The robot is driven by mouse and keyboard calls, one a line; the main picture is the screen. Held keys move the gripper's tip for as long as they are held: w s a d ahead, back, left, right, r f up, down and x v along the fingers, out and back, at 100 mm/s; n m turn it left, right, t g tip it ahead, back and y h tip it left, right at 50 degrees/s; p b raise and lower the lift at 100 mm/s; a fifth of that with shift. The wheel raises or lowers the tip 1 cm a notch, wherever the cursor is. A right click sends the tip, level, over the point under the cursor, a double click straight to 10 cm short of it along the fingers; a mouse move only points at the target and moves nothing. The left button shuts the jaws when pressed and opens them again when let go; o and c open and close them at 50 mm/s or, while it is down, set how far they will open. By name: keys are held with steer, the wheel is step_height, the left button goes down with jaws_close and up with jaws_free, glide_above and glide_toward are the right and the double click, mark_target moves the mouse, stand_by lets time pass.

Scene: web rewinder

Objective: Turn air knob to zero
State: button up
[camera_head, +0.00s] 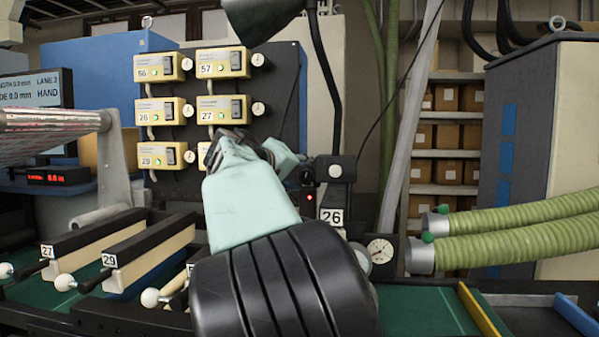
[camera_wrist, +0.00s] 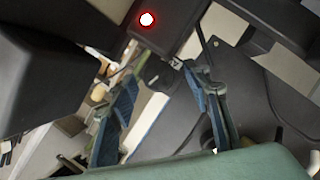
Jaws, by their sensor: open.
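In the wrist view a small dark round knob (camera_wrist: 159,75), which looks like the air knob, sits below a black box (camera_wrist: 176,22) with a lit red lamp (camera_wrist: 148,19). My gripper (camera_wrist: 160,80) is open, with one blue-padded finger on each side of the knob in the picture. I cannot tell whether either finger touches it, nor read the knob's setting. In the head view a black box with a red lamp (camera_head: 307,177) stands just right of my wrist. My arm hides most of my gripper there, and I cannot make out the knob.
Yellow control boxes (camera_head: 221,62) on a dark panel stand behind my arm. A dial gauge (camera_head: 380,250) and green hoses (camera_head: 520,220) are at right. A black lamp arm (camera_head: 325,75) hangs near my wrist. Slitter holders (camera_head: 120,255) line the lower left.

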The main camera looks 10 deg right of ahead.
steer(key=shift+w+d+f, duration=0.1)
steer(key=shift+w, duration=0.15)
steer(key=c, duration=1.2)
steer(key=shift+o, duration=0.2)
steer(key=shift+f+n+b, duration=0.25)
steer(key=shift+n+b, duration=0.05)
steer(key=shift+b, duration=0.25)
steer(key=shift+f+n+h+b, duration=0.15)
steer(key=shift+n+h+b, duration=0.45)
steer(key=shift+n+b, duration=0.3)
steer(key=shift+r+n+t+h+b, duration=0.3)
steer(key=shift+n+b, duration=0.2)
steer(key=shift+n, duration=0.1)
steer(key=o, duration=1.2)
steer(key=shift+c, duration=0.2)
